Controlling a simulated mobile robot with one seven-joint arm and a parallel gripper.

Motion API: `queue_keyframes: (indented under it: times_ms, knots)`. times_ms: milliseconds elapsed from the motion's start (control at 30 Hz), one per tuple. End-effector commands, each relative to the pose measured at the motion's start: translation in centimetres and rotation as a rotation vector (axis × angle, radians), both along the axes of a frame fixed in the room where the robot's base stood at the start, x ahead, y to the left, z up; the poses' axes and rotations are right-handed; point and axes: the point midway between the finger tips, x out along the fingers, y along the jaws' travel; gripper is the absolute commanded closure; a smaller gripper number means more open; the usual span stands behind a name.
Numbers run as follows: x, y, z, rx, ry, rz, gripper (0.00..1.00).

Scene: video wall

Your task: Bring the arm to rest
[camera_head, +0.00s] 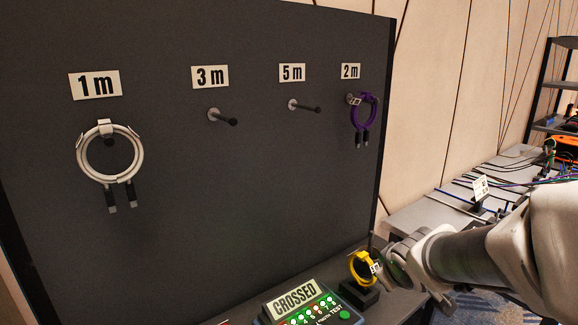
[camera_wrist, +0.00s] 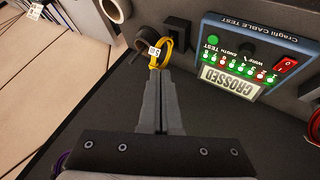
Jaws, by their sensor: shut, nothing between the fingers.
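My arm (camera_head: 475,262) reaches in from the right in the head view, low over the bench below the board. My gripper shows in the wrist view (camera_wrist: 160,78) with its two grey fingers together and nothing between them. Just past the fingertips, a yellow cable coil (camera_wrist: 163,46) with a white tag hangs at a dark round part. In the head view the yellow coil (camera_head: 358,271) is close beside the end of my arm, at the bench's right end. I cannot tell whether the fingertips touch it.
The cable tester (camera_head: 325,312) reads CROSSED. On the dark board, a white coil (camera_head: 136,153) hangs under 1 m and a purple coil (camera_head: 356,116) under 2 m. The 3 m peg (camera_head: 222,117) and 5 m peg (camera_head: 305,106) are bare. A table (camera_head: 425,210) with cables stands right.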

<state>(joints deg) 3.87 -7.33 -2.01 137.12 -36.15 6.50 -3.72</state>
Motion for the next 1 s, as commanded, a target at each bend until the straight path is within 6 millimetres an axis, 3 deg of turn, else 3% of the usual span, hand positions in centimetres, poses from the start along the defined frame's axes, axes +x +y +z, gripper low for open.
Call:
queue_keyframes:
  times_ms: [33,200,633,1000]
  knots:
    - [-1.4,-0.1,1.3,0.023,-0.002,-0.053,1.0]
    - [-6.9,0.2,3.6,0.137,0.043,-0.226,1.0]
    - [-19.9,5.9,5.2,0.472,0.224,-0.416,1.0]
    - [-20.0,5.9,14.2,0.473,0.235,-0.42,1.0]
